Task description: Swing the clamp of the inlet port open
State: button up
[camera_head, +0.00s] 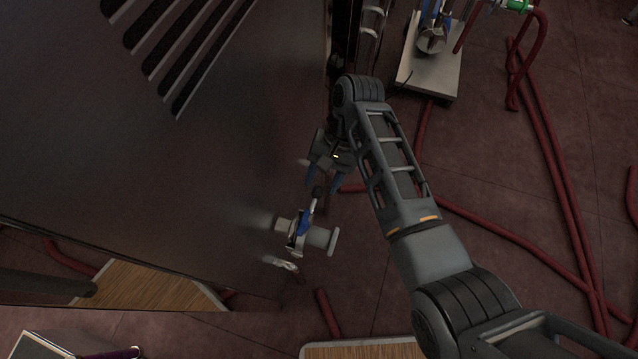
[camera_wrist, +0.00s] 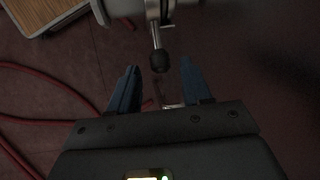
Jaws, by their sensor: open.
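The inlet port (camera_head: 318,238) is a short grey flanged pipe stub sticking out of the dark tank wall. Its clamp (camera_head: 304,222) sits around the stub, with a blue part and a lever that ends in a black ball knob (camera_wrist: 159,61). My gripper (camera_head: 323,187) is just above the port in the head view, fingers pointing toward the lever. In the wrist view its blue fingers (camera_wrist: 159,66) are apart, with the knob between their tips and a visible gap on each side. The stub (camera_wrist: 125,6) shows only partly at the top there.
The dark tank wall (camera_head: 200,190) fills the left, close to my gripper. A small silver fitting (camera_head: 284,264) sits below the port. Red hoses (camera_head: 510,234) lie across the floor at the right. A pale platform (camera_head: 432,75) with equipment stands at the top right.

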jog(key=shift+x, duration=1.5)
jog(key=shift+c, duration=0.2)
grip_shut()
